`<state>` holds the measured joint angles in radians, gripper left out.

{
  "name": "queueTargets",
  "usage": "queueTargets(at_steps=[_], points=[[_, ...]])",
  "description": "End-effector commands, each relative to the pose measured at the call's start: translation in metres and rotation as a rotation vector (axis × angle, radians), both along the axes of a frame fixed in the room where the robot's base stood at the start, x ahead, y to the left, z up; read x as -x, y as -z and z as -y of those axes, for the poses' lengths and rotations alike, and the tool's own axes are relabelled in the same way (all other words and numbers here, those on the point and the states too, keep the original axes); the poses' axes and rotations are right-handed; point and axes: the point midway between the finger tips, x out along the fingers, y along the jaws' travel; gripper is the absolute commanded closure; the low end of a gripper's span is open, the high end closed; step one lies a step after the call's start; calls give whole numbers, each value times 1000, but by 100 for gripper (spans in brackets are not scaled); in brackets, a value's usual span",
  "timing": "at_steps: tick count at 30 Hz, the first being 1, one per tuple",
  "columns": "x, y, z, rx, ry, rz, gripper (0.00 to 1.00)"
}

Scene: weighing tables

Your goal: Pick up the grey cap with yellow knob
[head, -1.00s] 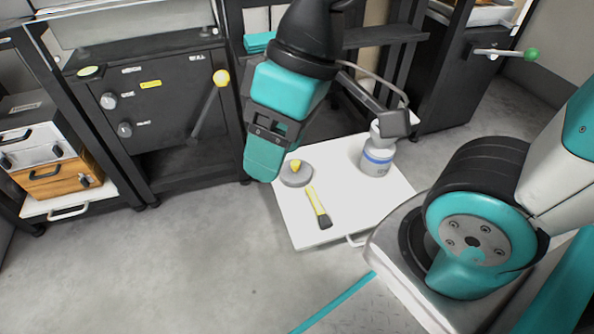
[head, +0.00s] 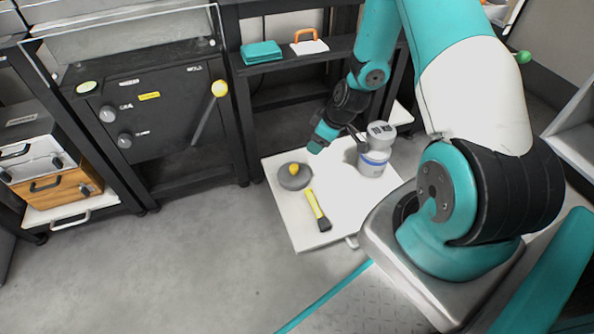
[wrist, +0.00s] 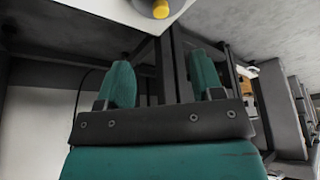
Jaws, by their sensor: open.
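The grey cap with yellow knob (head: 294,178) lies on the white pull-out board (head: 302,233), near its back left. The knob points up. In the wrist view the cap (wrist: 146,6) is cut off by the top edge, with its yellow knob showing. My gripper (head: 317,146) is above the back of the board, to the right of and beyond the cap in the head view, apart from it. In the wrist view my gripper (wrist: 162,75) has its two teal fingers spread with nothing between them.
A white container with a blue band (head: 373,163) stands on the board to the right of the cap. A yellow-handled brush (head: 318,210) lies in front of the cap. A shelf behind holds a teal stack (head: 261,52) and an orange-handled item (head: 310,45). A black cabinet (head: 160,115) stands left.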

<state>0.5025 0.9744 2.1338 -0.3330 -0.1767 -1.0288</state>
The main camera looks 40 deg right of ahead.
Motion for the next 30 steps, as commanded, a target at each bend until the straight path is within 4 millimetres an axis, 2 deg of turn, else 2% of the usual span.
queueTargets(at_steps=[6, 12, 16, 23, 30], points=[[-17, 49, -15, 0, -13, 0, 39], [-31, 89, -22, -2, -9, 0, 39], [-38, 104, -24, -1, -7, -1, 39], [-42, 112, -25, -1, -4, -1, 39], [-57, 140, -28, -1, -4, 1, 39]])
